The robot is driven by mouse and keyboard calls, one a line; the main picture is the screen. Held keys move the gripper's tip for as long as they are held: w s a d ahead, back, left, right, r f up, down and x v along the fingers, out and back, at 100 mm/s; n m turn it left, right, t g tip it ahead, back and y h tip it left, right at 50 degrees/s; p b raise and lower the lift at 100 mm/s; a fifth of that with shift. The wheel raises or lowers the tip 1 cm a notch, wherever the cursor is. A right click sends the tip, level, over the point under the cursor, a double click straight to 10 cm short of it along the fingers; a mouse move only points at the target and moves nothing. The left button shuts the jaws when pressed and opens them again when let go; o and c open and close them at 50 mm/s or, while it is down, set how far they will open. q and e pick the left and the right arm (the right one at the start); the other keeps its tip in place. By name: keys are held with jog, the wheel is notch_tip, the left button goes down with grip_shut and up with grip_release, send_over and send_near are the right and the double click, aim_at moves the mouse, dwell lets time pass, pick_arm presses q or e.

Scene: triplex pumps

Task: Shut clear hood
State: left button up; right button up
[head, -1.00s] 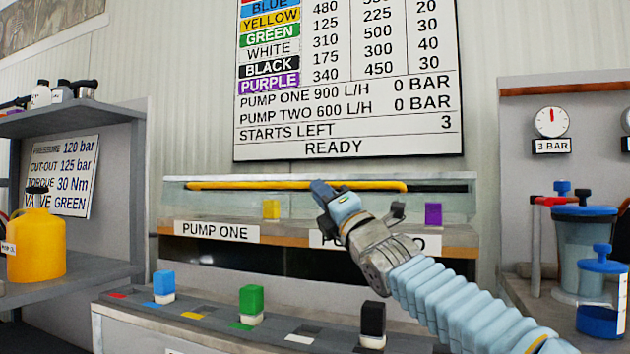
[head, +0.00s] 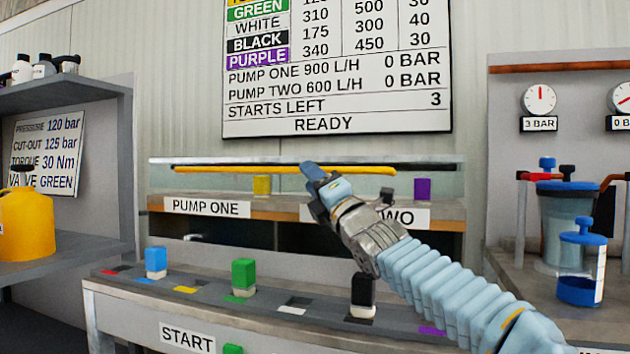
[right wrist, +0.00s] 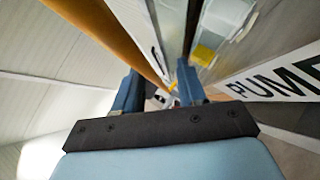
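The clear hood (head: 430,180) is a see-through cover over the shelf labelled PUMP ONE and PUMP TWO, below the large board. A yellow bar (head: 230,169) runs along its upper front; it also shows in the right wrist view (right wrist: 110,35). My right gripper (head: 315,188) is in front of the hood, its upper finger overlapping the bar. In the right wrist view its two fingers (right wrist: 158,92) stand apart, and the bar passes outside the left finger. Whether it touches the hood is unclear. My left gripper is not in view.
A yellow block (head: 262,185) and a purple block (head: 422,188) show at the hood. Below is a ledge with a blue (head: 156,259), a green (head: 243,273) and a black block (head: 363,290). A yellow jug (head: 28,225) stands left; blue-lidded vessels (head: 566,225) stand right.

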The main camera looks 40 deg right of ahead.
jog(key=b+v, duration=0.2)
jog(key=v, duration=1.2)
